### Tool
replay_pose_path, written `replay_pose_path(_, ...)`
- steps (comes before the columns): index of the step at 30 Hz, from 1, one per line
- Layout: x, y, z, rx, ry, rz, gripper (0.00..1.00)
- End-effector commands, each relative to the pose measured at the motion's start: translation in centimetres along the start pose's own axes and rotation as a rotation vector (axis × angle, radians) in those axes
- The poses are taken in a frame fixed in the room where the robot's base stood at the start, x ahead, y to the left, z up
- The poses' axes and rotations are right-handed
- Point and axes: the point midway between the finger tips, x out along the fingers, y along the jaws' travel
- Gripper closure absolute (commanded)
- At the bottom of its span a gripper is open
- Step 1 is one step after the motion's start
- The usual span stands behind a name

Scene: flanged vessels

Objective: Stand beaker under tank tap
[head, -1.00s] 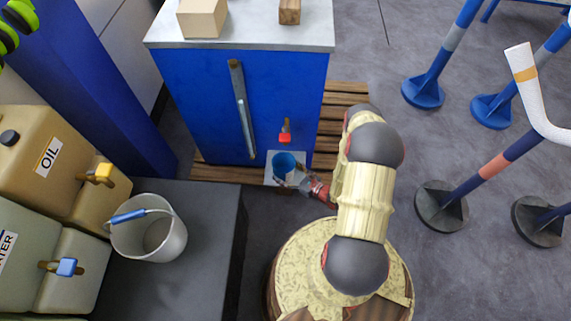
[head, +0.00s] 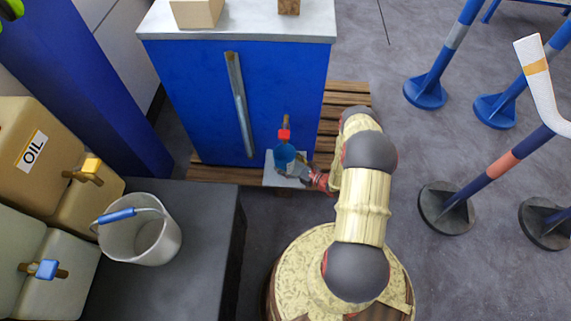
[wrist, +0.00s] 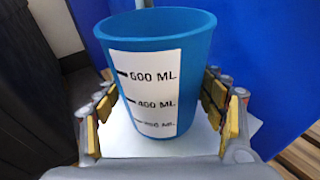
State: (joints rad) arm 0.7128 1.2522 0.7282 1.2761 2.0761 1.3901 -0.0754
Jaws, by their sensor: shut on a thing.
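The blue beaker (head: 284,158) is directly below the red-handled tap (head: 284,134) on the front of the blue tank (head: 185,100). In the wrist view the beaker (wrist: 200,50) is upright, with a white scale label facing me. My gripper (head: 291,167) reaches in from the right and is shut on the beaker; in the wrist view its yellow-padded fingers (wrist: 160,105) flank it. A pale square plate (head: 272,179) lies beneath. I cannot tell whether the beaker's base touches it. The tap's outlet is hidden in the wrist view.
A wooden pallet (head: 225,174) lies under the tank. At left, a dark bench (head: 200,225) carries a grey bucket (head: 160,240) and the oil container (head: 30,120). Blue-footed posts (head: 425,92) stand at right. Grey floor between is clear.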

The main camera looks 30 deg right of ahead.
Motion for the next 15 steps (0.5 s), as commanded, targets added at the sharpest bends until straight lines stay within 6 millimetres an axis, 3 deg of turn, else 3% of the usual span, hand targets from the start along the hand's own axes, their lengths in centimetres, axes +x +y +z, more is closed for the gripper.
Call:
replay_pose_path(12,0.3,-0.34,-0.3,-0.003,-0.003,-0.001,0.89)
replay_pose_path(13,0.3,-0.33,-0.37,-0.003,-0.002,-0.001,0.29)
replay_pose_path(15,0.3,-0.33,-0.33,-0.003,-0.002,-0.001,0.25)
